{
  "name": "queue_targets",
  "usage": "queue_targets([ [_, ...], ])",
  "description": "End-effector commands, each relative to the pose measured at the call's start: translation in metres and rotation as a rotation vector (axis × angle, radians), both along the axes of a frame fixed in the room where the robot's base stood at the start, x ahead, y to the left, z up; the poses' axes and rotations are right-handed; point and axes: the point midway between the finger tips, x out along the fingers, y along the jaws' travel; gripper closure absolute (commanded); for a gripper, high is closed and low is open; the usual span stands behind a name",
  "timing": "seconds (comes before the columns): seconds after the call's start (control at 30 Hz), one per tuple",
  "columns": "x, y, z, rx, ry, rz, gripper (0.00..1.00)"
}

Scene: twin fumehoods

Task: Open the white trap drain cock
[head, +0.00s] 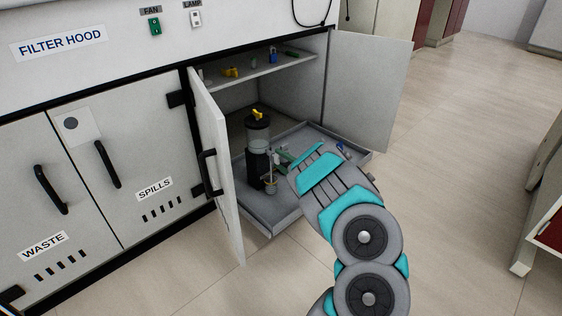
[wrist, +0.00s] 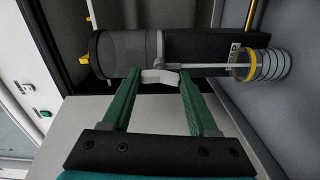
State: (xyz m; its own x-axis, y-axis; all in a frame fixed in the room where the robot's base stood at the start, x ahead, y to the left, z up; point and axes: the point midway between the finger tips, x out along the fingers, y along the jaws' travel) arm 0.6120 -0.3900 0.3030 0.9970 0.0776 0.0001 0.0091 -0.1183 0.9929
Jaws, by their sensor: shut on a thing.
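The trap is a dark upright cylinder with a clear band (head: 257,137) on the pulled-out grey tray of the open cabinet. It lies sideways in the wrist view (wrist: 125,52). The white drain cock (wrist: 160,76) sticks out from its side. My gripper (wrist: 160,77) has green fingers, one on each side of the cock, and is shut on it. In the head view my gripper (head: 283,160) is just right of the trap, and the cock itself is not clear there. A yellow-topped fitting (head: 257,115) sits on top of the trap.
The tray (head: 285,215) has a raised rim. The cabinet's open left door (head: 222,170) and open right door (head: 365,90) flank it. A small cup with a rod (wrist: 268,65) stands beside the trap. A shelf (head: 285,66) above holds small items.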

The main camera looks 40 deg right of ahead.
Motion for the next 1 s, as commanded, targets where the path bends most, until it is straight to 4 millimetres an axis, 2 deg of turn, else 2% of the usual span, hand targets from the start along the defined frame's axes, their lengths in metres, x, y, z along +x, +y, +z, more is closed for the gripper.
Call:
queue_targets([
  [0.57, -0.0001, 0.0011, -0.0013, -0.032, 0.000, 0.002, 0.96],
  [0.6, -0.0001, 0.0011, -0.0013, -0.031, 0.000, 0.002, 0.38],
  [0.83, 0.0000, 0.0006, -0.0007, -0.032, -0.001, 0.001, 0.12],
  [1.0, 0.0001, 0.0005, -0.0004, -0.032, -0.002, 0.001, 0.10],
])
